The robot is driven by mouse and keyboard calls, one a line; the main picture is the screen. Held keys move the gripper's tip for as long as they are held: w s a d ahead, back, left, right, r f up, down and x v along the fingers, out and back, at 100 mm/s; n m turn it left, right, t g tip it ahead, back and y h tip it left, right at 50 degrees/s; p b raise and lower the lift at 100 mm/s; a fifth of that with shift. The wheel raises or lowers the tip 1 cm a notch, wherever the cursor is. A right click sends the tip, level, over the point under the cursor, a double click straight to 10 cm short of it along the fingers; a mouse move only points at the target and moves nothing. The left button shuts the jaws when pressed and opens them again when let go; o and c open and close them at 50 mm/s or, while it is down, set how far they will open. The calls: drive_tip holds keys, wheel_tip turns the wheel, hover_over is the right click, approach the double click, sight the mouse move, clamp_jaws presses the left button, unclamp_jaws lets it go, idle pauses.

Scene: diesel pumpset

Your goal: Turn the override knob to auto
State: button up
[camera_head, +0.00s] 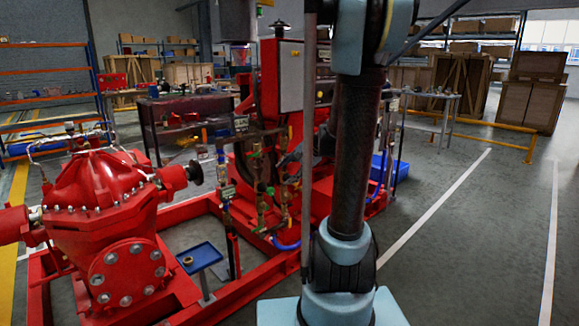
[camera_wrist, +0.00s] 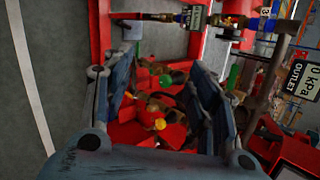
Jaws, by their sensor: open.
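My gripper (camera_wrist: 157,82) is open in the wrist view, its two dark blue-grey fingers spread apart. I cannot pick out the override knob for sure in either view. In the head view a red control cabinet (camera_head: 291,76) with a grey front stands behind my arm, which hides part of it. No knob is clear on it, and my gripper is hard to make out there.
A red pump (camera_head: 100,205) sits on a red frame at left, with a blue tray (camera_head: 201,257) beside it. Pipes and valves (camera_head: 262,175) stand close around the cabinet. An outlet sign (camera_wrist: 299,85) shows at right in the wrist view. The floor (camera_head: 470,235) at right is clear.

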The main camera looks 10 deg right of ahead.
drive_tip(key=w+d+m+t+y, duration=0.2)
drive_tip(key=w+m, duration=0.2)
drive_tip(key=w, duration=0.6)
drive_tip(key=w+d+f+m+t+y, duration=0.1)
drive_tip(key=w+d+f+m+t, duration=0.3)
drive_tip(key=w+d+f+m, duration=0.4)
drive_tip(key=w+d+f+m+t+y, duration=0.1)
drive_tip(key=w+d+f+m+t, duration=0.35)
drive_tip(key=w, duration=0.55)
drive_tip(key=shift+m+g, duration=0.35)
drive_tip(key=shift+g, duration=0.4)
drive_tip(key=x, duration=0.5)
drive_tip(key=d+x, duration=0.1)
drive_tip(key=x, duration=0.4)
drive_tip(key=w+x, duration=0.1)
drive_tip(key=x, duration=0.5)
drive_tip(key=shift+w+d, duration=0.1)
drive_tip(key=c, duration=1.1)
